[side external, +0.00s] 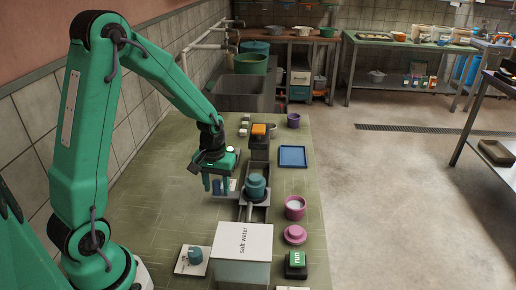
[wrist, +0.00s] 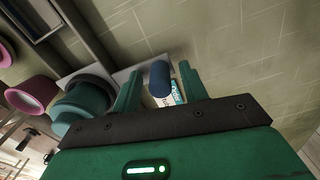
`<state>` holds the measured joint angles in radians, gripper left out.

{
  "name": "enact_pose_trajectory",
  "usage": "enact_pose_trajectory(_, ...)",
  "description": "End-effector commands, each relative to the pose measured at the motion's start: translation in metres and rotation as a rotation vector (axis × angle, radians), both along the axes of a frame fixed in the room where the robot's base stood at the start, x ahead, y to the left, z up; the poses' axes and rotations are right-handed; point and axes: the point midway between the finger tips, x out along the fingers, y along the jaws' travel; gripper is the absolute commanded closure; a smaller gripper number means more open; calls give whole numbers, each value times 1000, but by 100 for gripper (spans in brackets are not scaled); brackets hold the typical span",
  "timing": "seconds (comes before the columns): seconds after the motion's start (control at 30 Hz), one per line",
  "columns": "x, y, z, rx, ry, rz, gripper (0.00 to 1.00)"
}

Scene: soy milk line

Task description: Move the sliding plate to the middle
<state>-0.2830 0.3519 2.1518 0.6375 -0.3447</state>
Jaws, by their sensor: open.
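My gripper (side external: 218,186) is open above the left side of the work line, its fingers pointing down. In the wrist view, a blue upright peg (wrist: 160,78) stands between the two fingers, with gaps on both sides. It also shows in the side view (side external: 216,187). A pale plate (wrist: 124,75) lies by the peg and runs toward a teal lidded pot (wrist: 82,100); this looks like the sliding plate. The pot shows in the side view (side external: 257,187) over the dark channel. The gripper body hides part of the plate and a printed label by the peg.
A salt water box (side external: 242,242) stands at the front. To the right are a pink cup (side external: 295,207), a pink lid (side external: 295,234), a green run button (side external: 296,260) and a blue tray (side external: 292,156). An orange-topped block (side external: 259,131) stands behind. The green mat left of my gripper is bare.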

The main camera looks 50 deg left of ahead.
Motion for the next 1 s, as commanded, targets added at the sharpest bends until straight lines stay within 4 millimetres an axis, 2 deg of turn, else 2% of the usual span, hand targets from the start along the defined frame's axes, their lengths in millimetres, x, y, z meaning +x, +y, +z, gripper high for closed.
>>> enact_pose_trajectory(0.27, 1, 0, 11, 0, -2, 1, 57)
enact_pose_trajectory(0.7, 1, 0, 63, 1, -4, 0, 57)
enact_pose_trajectory(1.0, 0, 0, 78, 1, -1, -1, 57)
